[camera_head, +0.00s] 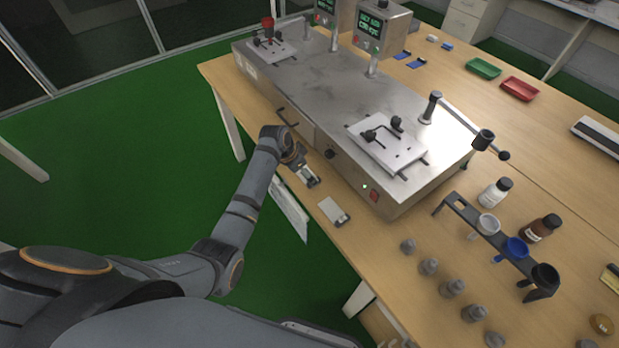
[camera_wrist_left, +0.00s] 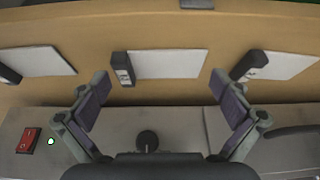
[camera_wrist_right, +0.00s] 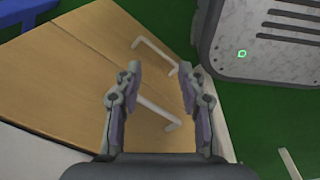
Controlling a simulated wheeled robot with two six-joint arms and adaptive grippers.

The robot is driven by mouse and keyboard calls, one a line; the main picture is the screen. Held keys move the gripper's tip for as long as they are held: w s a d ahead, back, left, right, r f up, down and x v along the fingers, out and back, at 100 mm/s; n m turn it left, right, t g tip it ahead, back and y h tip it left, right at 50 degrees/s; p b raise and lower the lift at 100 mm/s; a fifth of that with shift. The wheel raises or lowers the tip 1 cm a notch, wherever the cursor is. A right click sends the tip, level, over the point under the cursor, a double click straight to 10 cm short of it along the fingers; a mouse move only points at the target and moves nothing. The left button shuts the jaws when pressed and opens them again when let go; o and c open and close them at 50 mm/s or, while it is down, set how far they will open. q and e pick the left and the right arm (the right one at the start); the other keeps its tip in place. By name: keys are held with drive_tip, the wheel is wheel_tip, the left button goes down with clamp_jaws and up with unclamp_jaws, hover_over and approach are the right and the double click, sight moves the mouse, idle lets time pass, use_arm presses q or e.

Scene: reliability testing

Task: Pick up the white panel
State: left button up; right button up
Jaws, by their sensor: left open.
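Several thin white panels with dark clip-like ends lie on the wooden table strip along the machine's front. In the left wrist view one (camera_wrist_left: 172,64) is in the middle, one (camera_wrist_left: 42,62) at left and one (camera_wrist_left: 285,66) at right. In the head view one panel (camera_head: 331,208) lies near the table edge. My left gripper (camera_head: 303,172) is by the machine's front edge, partly hiding another panel. It is open and empty; its fingers (camera_wrist_left: 161,102) appear on either side of the middle panel's position. My right gripper (camera_wrist_right: 160,88) is open and empty, outside the head view.
The steel machine (camera_head: 320,85) stands behind the panels, with a front handle, knob and red switch (camera_head: 373,196). A black rack (camera_head: 490,240) with cups, bottles and several grey weights are at right. The right wrist view shows wooden fronts with white handles (camera_wrist_right: 155,55) over green floor.

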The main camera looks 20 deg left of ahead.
use_arm(q)
drive_tip(key=shift+s, duration=0.1)
drive_tip(key=c, duration=1.5)
clamp_jaws()
drive_tip(key=shift+r, duration=0.15)
drive_tip(key=shift+r, duration=0.35)
drive_tip(key=s+d+r, duration=0.2)
drive_tip(key=s+r, duration=1)
drive_tip(key=s, duration=0.1)
drive_tip(key=shift+s+d+b, duration=0.15)
drive_tip(key=shift+s+b, duration=0.2)
drive_tip(key=shift+b, duration=0.1)
